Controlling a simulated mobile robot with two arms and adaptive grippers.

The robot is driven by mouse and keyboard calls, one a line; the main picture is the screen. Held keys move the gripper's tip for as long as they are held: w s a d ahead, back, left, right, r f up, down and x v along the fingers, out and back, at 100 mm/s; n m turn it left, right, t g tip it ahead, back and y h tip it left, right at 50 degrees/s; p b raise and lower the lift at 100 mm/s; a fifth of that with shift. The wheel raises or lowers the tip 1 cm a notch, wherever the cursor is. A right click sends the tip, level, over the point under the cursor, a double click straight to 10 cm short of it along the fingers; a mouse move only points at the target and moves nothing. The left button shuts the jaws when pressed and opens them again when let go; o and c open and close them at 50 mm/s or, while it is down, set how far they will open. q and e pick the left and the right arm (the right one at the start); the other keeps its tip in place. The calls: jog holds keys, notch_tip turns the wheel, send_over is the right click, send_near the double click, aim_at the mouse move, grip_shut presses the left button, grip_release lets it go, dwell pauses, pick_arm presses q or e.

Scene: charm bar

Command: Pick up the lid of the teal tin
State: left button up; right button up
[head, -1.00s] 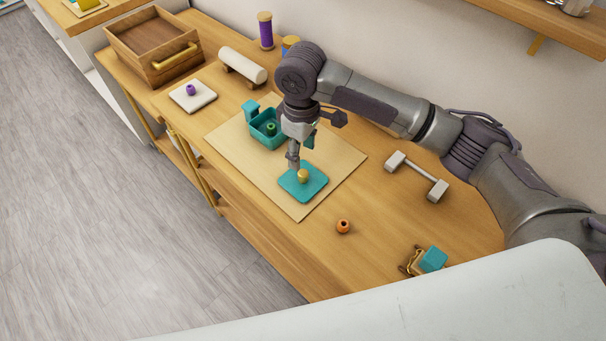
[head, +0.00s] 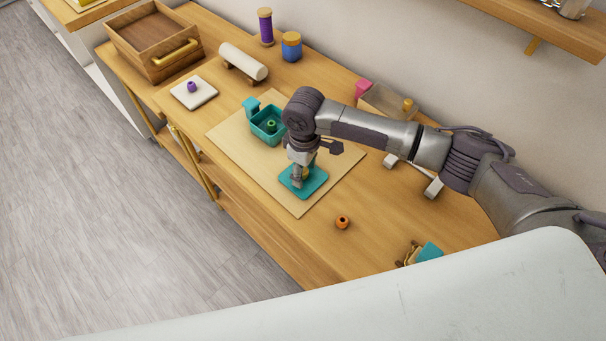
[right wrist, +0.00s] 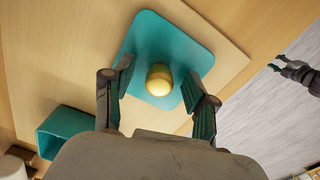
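The lid (head: 316,186) is a flat teal square with a round gold knob (right wrist: 158,80), lying on the pale mat. The open teal tin (head: 256,134), with a green bead (head: 271,125) inside, stands behind it to the left. My right gripper (head: 300,180) is low over the lid. In the right wrist view its fingers (right wrist: 160,92) are spread, with the knob between them and gaps on both sides. In the head view the gripper partly hides the knob. My left gripper (right wrist: 281,64) shows small over the floor in the right wrist view, fingers apart.
The pale mat (head: 235,137) lies on the wooden table. An orange bead (head: 343,222) is in front, right of the lid. A wooden box (head: 150,45) is at the far left.

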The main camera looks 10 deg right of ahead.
jog(key=c, duration=1.1)
grip_shut()
jog(key=shift+r, duration=0.1)
